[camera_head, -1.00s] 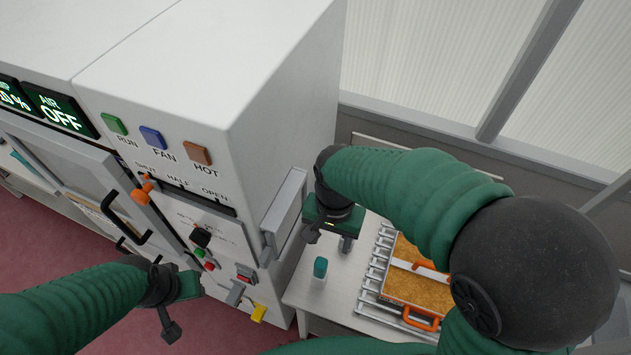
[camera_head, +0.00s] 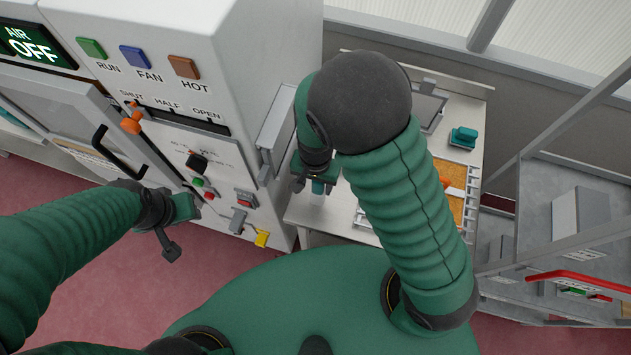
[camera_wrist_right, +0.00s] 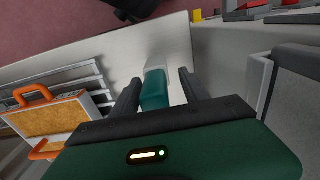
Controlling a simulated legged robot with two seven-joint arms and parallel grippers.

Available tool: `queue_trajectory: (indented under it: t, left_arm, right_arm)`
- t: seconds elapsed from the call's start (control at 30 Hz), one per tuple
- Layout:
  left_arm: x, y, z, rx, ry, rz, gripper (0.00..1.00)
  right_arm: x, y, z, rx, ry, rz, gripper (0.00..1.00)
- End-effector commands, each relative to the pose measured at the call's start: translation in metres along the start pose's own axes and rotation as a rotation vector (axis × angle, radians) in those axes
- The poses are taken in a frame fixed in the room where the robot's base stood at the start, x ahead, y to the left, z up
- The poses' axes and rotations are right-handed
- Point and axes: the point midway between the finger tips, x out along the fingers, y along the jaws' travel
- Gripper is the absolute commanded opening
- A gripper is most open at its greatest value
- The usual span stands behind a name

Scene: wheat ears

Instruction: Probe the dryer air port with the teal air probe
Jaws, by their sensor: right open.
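The teal air probe (camera_head: 318,187), a small teal-topped piece with a pale lower part, is at the pale side table (camera_head: 300,212). My right gripper (camera_head: 314,184) is at it in the head view and partly covers it. In the right wrist view the probe (camera_wrist_right: 155,90) lies between the two open fingers (camera_wrist_right: 158,82), with a gap visible on the right. The white dryer (camera_head: 235,90) fills the left, its display reading AIR OFF (camera_head: 32,42). I cannot pick out its air port. My left gripper (camera_head: 176,228) hangs before the dryer front; its jaw opening is unclear.
A rack with an orange-handled grain tray (camera_head: 452,190) is on the table, partly behind my right arm. Another teal item (camera_head: 463,137) sits farther back. A grey metal flap (camera_head: 283,120) juts from the dryer's side. A shelf with a red rail (camera_head: 585,275) stands right.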

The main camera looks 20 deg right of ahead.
Motion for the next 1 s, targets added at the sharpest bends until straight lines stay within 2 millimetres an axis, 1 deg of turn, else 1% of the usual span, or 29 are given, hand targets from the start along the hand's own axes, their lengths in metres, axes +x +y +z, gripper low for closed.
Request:
queue_trajectory:
  t: [0.2, 0.6, 0.7, 0.73, 0.93, 1.0]
  left_arm:
    - [-0.0001, 0.0001, 0.0002, 0.000, 0.000, 0.000, 0.36]
    - [-0.0001, 0.0001, 0.0000, 0.000, 0.000, 0.000, 0.36]
    - [-0.0001, 0.0001, 0.0001, 0.000, 0.000, 0.000, 0.36]
    - [-0.0001, 0.0001, 0.0001, 0.000, 0.000, 0.000, 0.36]
    - [-0.0001, 0.0000, 0.0001, 0.000, 0.000, 0.000, 0.36]
    - [-0.0001, 0.0001, 0.0001, 0.000, 0.000, 0.000, 0.36]
  right_arm:
    - [0.0012, 0.0001, -0.0033, 0.002, -0.002, -0.001, 0.53]
    - [0.0006, -0.0006, -0.0013, 0.001, -0.001, 0.001, 0.00]
    - [0.0005, -0.0007, -0.0011, 0.000, -0.002, 0.001, 0.00]
    - [0.0005, -0.0007, -0.0010, 0.000, -0.002, 0.001, 0.26]
    - [0.0006, -0.0010, -0.0011, 0.000, -0.003, 0.001, 0.00]
    - [0.0006, -0.0010, -0.0011, 0.000, -0.003, 0.001, 0.00]
